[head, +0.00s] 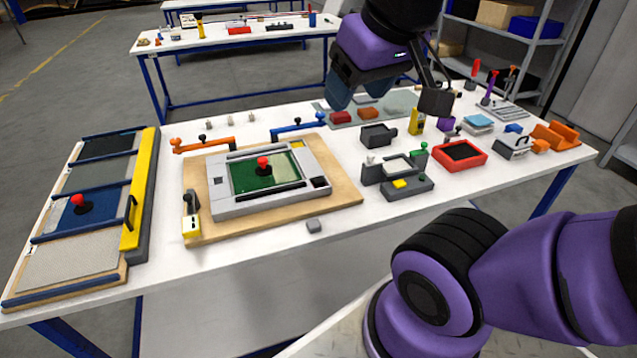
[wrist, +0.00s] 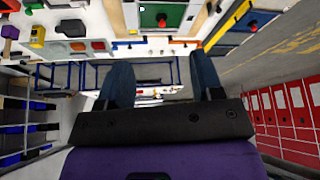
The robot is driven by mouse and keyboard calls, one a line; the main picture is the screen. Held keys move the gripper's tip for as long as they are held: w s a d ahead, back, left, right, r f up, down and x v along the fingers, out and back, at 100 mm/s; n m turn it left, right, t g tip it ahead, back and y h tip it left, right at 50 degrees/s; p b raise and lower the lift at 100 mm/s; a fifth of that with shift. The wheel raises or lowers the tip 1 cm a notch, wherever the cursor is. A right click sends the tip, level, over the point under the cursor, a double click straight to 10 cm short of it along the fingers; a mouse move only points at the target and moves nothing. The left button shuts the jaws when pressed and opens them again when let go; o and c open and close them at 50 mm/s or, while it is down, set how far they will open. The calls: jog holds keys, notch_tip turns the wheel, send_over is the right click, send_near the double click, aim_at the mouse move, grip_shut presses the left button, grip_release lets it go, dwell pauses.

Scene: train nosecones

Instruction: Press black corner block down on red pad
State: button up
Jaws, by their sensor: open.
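A small black block (head: 320,183) sits at the near right corner of a grey frame (head: 240,206) around a green panel with a red knob. I cannot tell whether the block is fully down. No red pad shows clearly at that corner; one may be hidden under the block. Part of the green panel (wrist: 150,20) shows at the top of the wrist view. My gripper (head: 343,92) is raised above the far side of the table, behind and right of the frame, away from the block. In the wrist view its two blue fingers (wrist: 162,82) are apart and empty.
The frame lies on a wooden board (head: 345,194) with orange and blue clamps behind it. A panel rack (head: 75,240) is at left. A red tray (head: 440,165) and several fixtures stand at right. The table's front edge is clear.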

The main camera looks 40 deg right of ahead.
jog(key=shift+w, duration=0.15)
jog(key=c, duration=0.5)
jog(key=shift+w+d+f, duration=0.15)
jog(key=shift+w, duration=0.5)
jog(key=shift+w+d+f, duration=0.1)
jog(key=shift+w, duration=0.5)
grip_shut()
jog(key=m+g, duration=0.3)
jog(key=g, duration=0.2)
send_over(319, 179)
jog(key=f, duration=2.9)
jog(key=shift+s+a+f, duration=0.1)
jog(key=shift+a+f, duration=0.15)
jog(key=shift+f, duration=0.05)
jog(key=shift+d+f, duration=0.1)
jog(key=shift+f, duration=3.3)
